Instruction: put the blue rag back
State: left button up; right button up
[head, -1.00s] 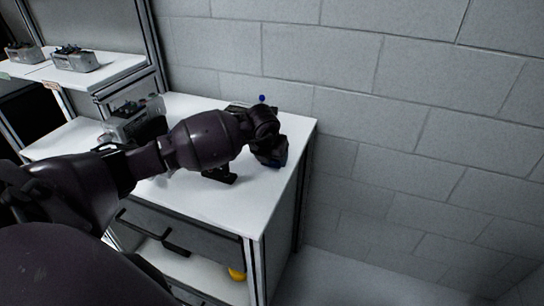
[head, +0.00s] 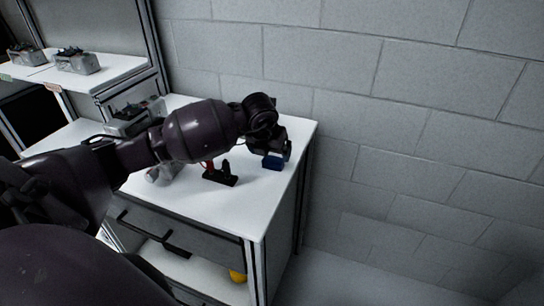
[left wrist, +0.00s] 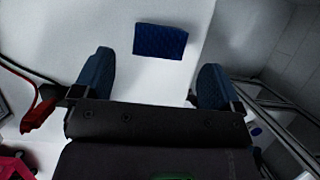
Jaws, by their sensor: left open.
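The blue rag (left wrist: 160,41), a small dark blue rectangle, lies on the white top of the cabinet (head: 255,205). In the head view the rag (head: 272,162) shows near the right edge of that top, just below my left gripper (head: 279,148). In the left wrist view my left gripper (left wrist: 155,60) is open, with its two blue-padded fingers spread wide. The rag is centred between and just beyond the fingertips, touching neither. How high the fingers are above the top is hard to tell. My right gripper is in neither view.
A small black stand (head: 220,178) and a red-handled item (head: 209,167) are on the top, left of the rag. Grey devices (head: 78,61) sit on a shelf at the left. A block wall (head: 420,120) runs behind. A yellow object (head: 237,276) is below the drawer.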

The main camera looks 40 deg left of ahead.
pick_arm(q)
jog(key=v, duration=0.7)
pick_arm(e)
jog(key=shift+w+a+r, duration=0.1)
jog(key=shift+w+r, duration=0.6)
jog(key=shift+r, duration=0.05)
pick_arm(q)
jog(key=shift+r, duration=0.1)
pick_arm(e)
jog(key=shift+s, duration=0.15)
